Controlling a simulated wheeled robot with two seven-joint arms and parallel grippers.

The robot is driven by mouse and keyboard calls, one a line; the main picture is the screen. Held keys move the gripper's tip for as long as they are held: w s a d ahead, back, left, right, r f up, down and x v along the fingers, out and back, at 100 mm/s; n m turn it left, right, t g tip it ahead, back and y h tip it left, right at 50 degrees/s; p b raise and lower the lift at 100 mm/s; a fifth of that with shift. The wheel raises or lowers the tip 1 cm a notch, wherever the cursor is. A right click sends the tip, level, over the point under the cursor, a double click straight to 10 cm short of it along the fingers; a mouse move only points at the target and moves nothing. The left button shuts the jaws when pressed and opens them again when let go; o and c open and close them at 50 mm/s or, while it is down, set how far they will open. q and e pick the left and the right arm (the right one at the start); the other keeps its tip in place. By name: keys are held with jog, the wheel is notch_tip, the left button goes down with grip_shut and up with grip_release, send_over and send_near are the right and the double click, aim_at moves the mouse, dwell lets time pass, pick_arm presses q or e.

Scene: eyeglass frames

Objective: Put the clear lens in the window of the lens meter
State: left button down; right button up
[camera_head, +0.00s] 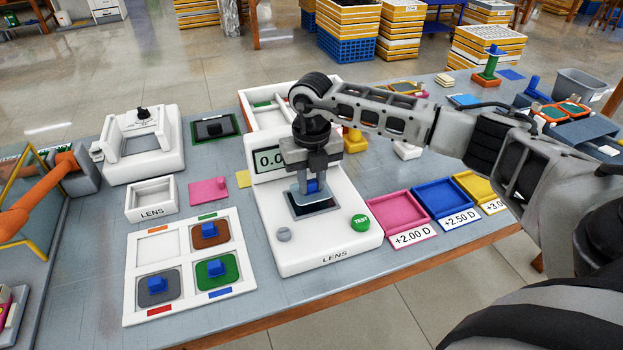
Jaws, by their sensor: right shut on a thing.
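The lens meter (331,240) is a white device in the middle of the table, with a display reading about 0.0, a green TEST button (360,222) and a grey knob. Its dark window (323,207) is in its sloped top. My right gripper (312,184) points down just over this window, shut on the blue handle of the clear lens (298,191). The lens is a pale, see-through plate at the window's upper part; whether it touches the window I cannot tell. My left gripper is not in view.
A white tray (242,262) at left holds brown, grey and green lenses with blue knobs. An empty white LENS box (151,211) is behind it. Pink (393,207), blue (441,196) and yellow dioptre trays stand at right. A white frame device (143,150) stands back left.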

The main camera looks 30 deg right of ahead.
jog(key=shift+f+b, duration=0.9)
jog(key=shift+f, duration=0.45)
jog(key=o, duration=1)
jog(key=shift+o, duration=0.2)
notch_tip(320, 180, up, 16)
jog(key=shift+b, duration=0.3)
